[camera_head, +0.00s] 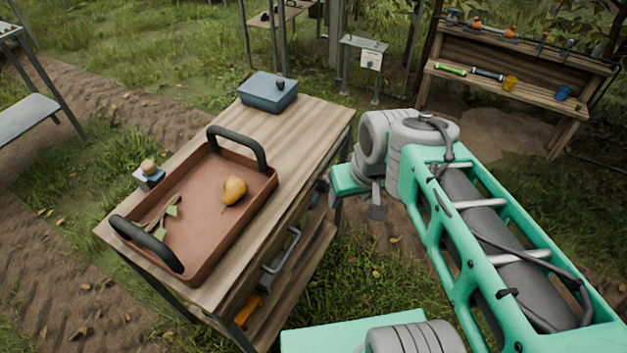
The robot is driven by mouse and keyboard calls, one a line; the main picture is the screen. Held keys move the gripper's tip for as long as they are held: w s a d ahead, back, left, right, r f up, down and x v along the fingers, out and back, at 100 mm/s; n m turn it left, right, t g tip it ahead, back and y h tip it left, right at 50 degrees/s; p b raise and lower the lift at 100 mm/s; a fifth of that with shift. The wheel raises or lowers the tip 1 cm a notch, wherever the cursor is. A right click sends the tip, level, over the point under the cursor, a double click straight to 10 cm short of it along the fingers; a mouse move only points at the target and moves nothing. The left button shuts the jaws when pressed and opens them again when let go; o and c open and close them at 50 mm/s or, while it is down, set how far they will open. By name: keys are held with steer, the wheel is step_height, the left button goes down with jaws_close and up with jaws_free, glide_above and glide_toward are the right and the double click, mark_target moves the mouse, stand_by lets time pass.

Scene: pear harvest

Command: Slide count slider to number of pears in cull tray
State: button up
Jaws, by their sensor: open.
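The tray (215,168), reddish-brown with two black handles, sits on a wooden table. One yellow pear (234,190) lies in it, beside a twig with green leaves (165,213). No count slider can be told for sure. My gripper (376,203) is open, right of the table and apart from the tray. My arm partly hides it, and no object shows in it.
A small stand with a white sign (371,60) is at the back. A wooden bench (505,85) with tools and cups stands at the back right. Grass lies between.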

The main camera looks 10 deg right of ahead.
steer(key=w+f+n+y+b, duration=0.3)
steer(key=w+f+b, duration=0.5)
steer(key=w+f, duration=0.25)
steer(key=n+t+y+b, duration=0.45)
steer(key=y+b, duration=0.35)
steer(key=b, duration=0.2)
glide_toward(326, 180)
steer(key=w+f, duration=0.1)
steer(key=w, duration=0.1)
steer(key=shift+n+g, duration=0.35)
steer(key=shift+g, duration=0.1)
steer(key=x, duration=0.7)
steer(key=shift+a+f+b, duration=0.2)
steer(key=shift+b, duration=0.15)
steer(key=shift+c, duration=0.2)
jaws_close()
